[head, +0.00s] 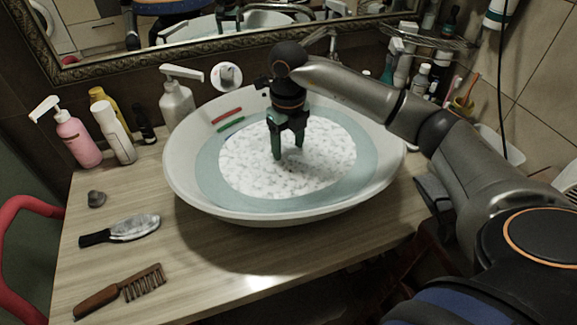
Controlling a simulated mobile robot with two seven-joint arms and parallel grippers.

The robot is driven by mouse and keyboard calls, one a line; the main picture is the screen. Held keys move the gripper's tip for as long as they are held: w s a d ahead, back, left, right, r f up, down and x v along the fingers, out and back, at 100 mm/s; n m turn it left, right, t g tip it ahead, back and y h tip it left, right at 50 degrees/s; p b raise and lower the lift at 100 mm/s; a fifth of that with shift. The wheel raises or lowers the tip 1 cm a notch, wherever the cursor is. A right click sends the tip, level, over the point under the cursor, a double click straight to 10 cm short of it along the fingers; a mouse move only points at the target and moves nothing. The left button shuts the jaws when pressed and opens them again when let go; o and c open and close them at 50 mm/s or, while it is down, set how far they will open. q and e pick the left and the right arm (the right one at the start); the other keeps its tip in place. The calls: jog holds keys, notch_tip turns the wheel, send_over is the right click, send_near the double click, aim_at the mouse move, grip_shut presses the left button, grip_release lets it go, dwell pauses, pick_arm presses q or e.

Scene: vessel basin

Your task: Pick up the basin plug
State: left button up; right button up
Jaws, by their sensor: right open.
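The white oval basin (182,185) stands on the wooden counter and holds bluish water with white foam (318,165). No plug shows inside it; the foam hides the basin's bottom. A small dark grey, knob-like piece (96,199) lies on the counter left of the basin; it may be the plug, but I cannot tell for sure. My right gripper (288,148) points down over the middle of the foam, open, with nothing visible between its fingers. I cannot tell whether its fingertips touch the foam. My left gripper is not in view.
A pink pump bottle (77,139) and other bottles stand at the back left. Red (227,115) and green (231,126) strips lie inside the basin's edge. A framed mirror (100,68) is behind.

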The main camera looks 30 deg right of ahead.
aim_at(289, 162)
notch_tip(289, 162, down, 3)
jog(key=shift+d+f, duration=0.1)
jog(key=shift+f, duration=0.1)
grip_shut()
dwell(0.4)
jog(key=shift+w, duration=0.1)
